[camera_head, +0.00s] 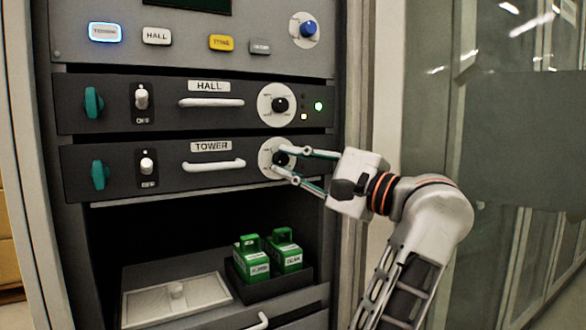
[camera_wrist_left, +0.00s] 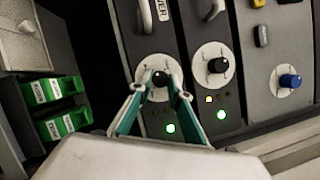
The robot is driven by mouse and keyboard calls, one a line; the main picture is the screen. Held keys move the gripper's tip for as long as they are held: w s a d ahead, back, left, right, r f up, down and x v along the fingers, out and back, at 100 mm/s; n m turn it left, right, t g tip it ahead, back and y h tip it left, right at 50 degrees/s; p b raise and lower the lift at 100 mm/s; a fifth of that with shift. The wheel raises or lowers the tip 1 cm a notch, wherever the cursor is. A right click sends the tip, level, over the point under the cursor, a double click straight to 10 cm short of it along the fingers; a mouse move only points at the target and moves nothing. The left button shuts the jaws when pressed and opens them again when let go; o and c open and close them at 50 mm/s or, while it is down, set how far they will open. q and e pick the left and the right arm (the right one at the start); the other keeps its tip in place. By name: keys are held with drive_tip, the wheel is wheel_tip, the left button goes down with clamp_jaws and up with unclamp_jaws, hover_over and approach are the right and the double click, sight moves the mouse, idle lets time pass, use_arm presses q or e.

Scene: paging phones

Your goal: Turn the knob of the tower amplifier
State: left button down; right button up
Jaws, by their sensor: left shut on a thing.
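The tower amplifier (camera_head: 120,174) is the lower dark panel in the rack, labelled TOWER. Its black knob (camera_head: 281,158) sits on a round white dial at the panel's right end. My left gripper (camera_head: 284,160) reaches in from the right, its fingertips on either side of the knob. In the left wrist view the gripper (camera_wrist_left: 160,85) is shut on the black knob (camera_wrist_left: 160,78), with part of the white dial visible around it. A green light (camera_wrist_left: 170,128) glows beside this dial. My right gripper is not in view.
The hall amplifier (camera_head: 232,118) sits directly above, with its own black knob (camera_head: 280,104) and lit green light. Higher up are several buttons and a blue knob (camera_head: 308,28). Below, green boxes (camera_head: 286,252) stand in an open bay. A pale post borders the rack's right side.

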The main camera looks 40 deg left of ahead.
use_arm(q)
drive_tip(key=n+h, duration=0.1)
drive_tip(key=n, duration=0.2)
drive_tip(key=shift+w+r+g, duration=0.1)
drive_tip(key=shift+g, duration=0.2)
drive_tip(key=shift+n+h, duration=0.4)
drive_tip(key=shift+n, duration=0.4)
drive_tip(key=c, duration=1.9)
unclamp_jaws()
